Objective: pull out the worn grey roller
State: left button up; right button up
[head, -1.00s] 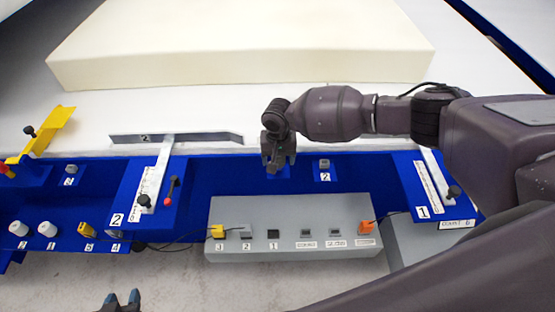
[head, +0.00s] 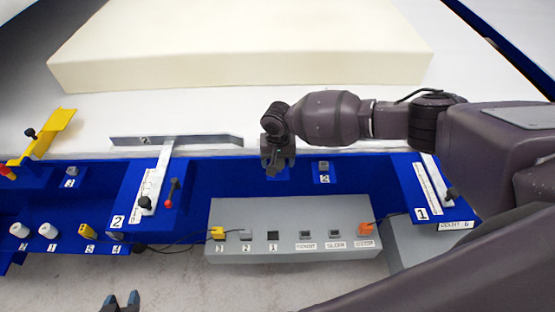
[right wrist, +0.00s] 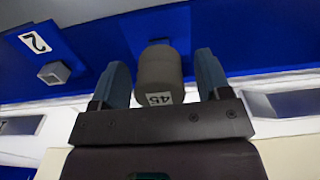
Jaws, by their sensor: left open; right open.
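The grey roller (right wrist: 160,70) shows in the right wrist view, its end towards me with a white numbered label. It sticks out from the blue panel. My right gripper (right wrist: 162,78) is open, with one blue finger on each side of the roller and a visible gap to both. In the head view my right gripper (head: 277,162) is at the blue front panel, and it largely hides the roller there. My left gripper (head: 122,302) is open and empty at the bottom edge of the head view, over the floor.
A grey control box (head: 290,215) with labelled buttons stands below my right gripper. A grey socket-like part (right wrist: 54,72) by a "2" label is beside the roller. Two white rollers (head: 47,230) are at the left. A cream foam block (head: 240,70) lies on the table behind.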

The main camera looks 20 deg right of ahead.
jog(key=shift+p, duration=0.3)
dwell(0.7)
jog(key=c, duration=1.2)
jog(key=shift+r+p, duration=0.65)
jog(key=shift+r, duration=0.05)
jog(key=shift+r+p, duration=0.3)
jog(key=shift+p, duration=0.05)
jog(key=shift+r+p, duration=1.2)
jog(key=shift+p, duration=0.2)
jog(key=shift+r+p, duration=0.45)
jog(key=shift+p, duration=0.1)
jog(key=shift+r+p, duration=0.2)
jog(key=shift+p, duration=0.15)
